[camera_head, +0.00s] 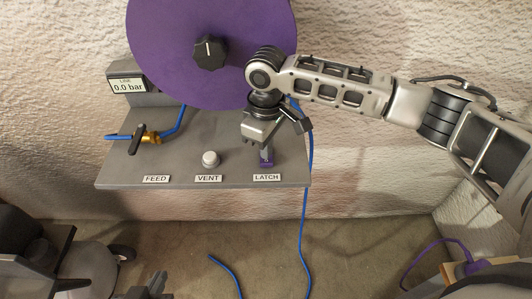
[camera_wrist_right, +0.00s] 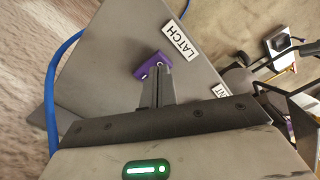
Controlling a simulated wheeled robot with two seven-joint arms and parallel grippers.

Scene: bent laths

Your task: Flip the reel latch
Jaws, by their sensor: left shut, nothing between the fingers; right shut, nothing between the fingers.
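The reel latch is a small purple piece (camera_head: 266,163) on the grey shelf behind the LATCH label (camera_head: 267,178). In the right wrist view the purple latch (camera_wrist_right: 145,68) lies at the fingertips, partly hidden by them. My right gripper (camera_head: 266,152) points down over the latch with its fingers shut and nothing between them. The shut fingers also show in the right wrist view (camera_wrist_right: 159,72), close against the latch; I cannot tell whether they touch. My left gripper (camera_head: 152,284) is shut and empty at the bottom edge, away from the shelf.
A purple reel (camera_head: 165,50) with a black knob (camera_head: 209,52) stands behind the shelf (camera_head: 130,175). A brass feed valve (camera_head: 146,137), a white VENT button (camera_head: 210,158) and a gauge reading 0.0 bar (camera_head: 127,85) are left of the latch. Blue hose (camera_head: 306,220) hangs at the right.

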